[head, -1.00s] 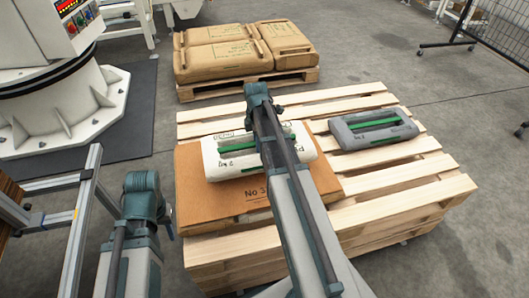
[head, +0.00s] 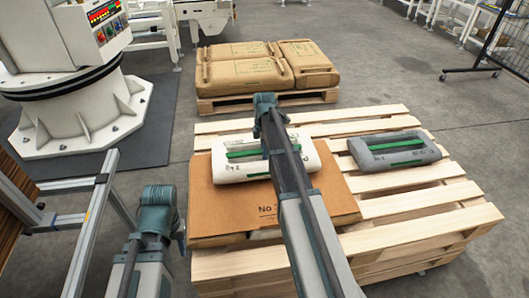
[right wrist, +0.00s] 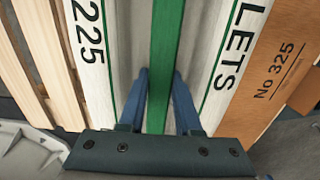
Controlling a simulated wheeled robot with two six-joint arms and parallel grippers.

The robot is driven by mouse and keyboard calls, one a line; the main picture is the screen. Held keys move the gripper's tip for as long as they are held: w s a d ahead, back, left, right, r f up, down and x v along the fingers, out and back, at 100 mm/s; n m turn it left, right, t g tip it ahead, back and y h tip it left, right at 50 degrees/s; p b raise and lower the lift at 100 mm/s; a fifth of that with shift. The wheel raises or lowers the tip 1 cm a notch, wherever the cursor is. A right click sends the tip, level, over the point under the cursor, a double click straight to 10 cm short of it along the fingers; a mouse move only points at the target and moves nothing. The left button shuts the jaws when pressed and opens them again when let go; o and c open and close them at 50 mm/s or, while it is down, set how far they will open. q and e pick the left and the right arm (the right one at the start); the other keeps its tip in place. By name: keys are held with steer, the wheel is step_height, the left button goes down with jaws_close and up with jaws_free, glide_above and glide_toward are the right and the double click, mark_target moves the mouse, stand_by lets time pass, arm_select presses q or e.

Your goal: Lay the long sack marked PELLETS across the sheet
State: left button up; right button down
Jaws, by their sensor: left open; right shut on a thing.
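The long white sack (head: 228,166) with green stripes shows the letters "LETS" in the right wrist view (right wrist: 225,75). It lies level, left to right, over the back part of the brown sheet (head: 230,213) and hides the sheet's back edge. I cannot tell if it touches the sheet or hangs just above. My right gripper (right wrist: 160,74) is shut on the green bar along the sack's middle. In the head view my right arm covers part of the sack. My left gripper (head: 158,222) is empty, left of the pallet, away from the sack; its fingers are mostly hidden.
A grey sack (head: 395,158) with a green bar lies on the wooden pallet (head: 435,200), right of the sheet. Brown sacks (head: 245,72) lie on another pallet behind. A white machine base (head: 60,115) and a metal frame (head: 95,215) stand at the left.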

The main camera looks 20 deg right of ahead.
steer(key=shift+f+b, duration=0.4)
steer(key=shift+f, duration=0.35)
steer(key=shift+r, duration=0.1)
steer(key=c, duration=1.1)
jaws_free()
steer(key=o, duration=0.5)
